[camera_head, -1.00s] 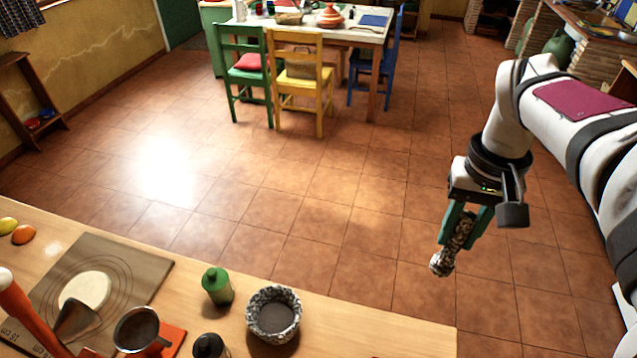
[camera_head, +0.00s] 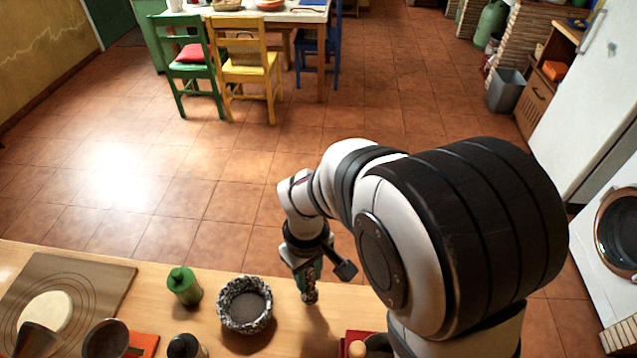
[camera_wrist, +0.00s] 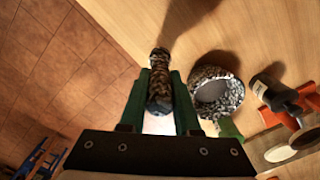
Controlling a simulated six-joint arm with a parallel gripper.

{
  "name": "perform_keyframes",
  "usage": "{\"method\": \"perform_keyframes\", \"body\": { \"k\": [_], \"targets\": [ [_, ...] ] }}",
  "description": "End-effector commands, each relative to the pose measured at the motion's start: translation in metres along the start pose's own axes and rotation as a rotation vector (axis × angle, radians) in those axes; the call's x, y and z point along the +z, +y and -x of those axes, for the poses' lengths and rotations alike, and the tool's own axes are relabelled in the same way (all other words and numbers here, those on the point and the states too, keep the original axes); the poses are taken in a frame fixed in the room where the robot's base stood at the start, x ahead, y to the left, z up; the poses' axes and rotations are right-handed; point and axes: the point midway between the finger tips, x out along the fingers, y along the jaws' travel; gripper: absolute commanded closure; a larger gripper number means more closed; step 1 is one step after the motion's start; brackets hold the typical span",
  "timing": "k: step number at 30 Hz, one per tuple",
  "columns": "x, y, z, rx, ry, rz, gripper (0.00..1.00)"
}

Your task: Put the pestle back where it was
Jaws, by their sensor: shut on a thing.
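The pestle (camera_head: 310,294), speckled black and white stone, is held by my gripper (camera_head: 305,279) over the wooden counter, just right of the mortar. In the wrist view the pestle (camera_wrist: 159,82) sits between the two green fingers of my gripper (camera_wrist: 159,92), which are shut on it. Its outer end sticks out past the fingertips. The speckled stone mortar (camera_head: 245,331) stands upright on the counter and looks empty. It also shows in the wrist view (camera_wrist: 216,113), to the right of the pestle and apart from it. The gap between pestle and counter is hard to judge.
Farther left are a metal sieve (camera_head: 105,340) and a pastry board (camera_head: 90,278) with dough. A red box (camera_head: 352,337) lies at the right. Bare counter (camera_head: 286,340) lies right of the mortar.

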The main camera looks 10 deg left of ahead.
Motion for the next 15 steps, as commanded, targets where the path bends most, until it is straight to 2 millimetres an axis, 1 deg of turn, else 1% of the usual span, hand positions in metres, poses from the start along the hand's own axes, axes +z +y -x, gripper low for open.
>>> {"method": "perform_keyframes", "body": {
  "k": [3,6,15],
  "targets": [
    [0.000,-0.002,-0.024,-0.001,-0.005,0.001,1.00],
    [-0.001,-0.001,-0.038,-0.001,-0.003,-0.001,1.00],
    [-0.001,-0.001,-0.041,0.000,-0.001,-0.002,1.00]
  ]
}}
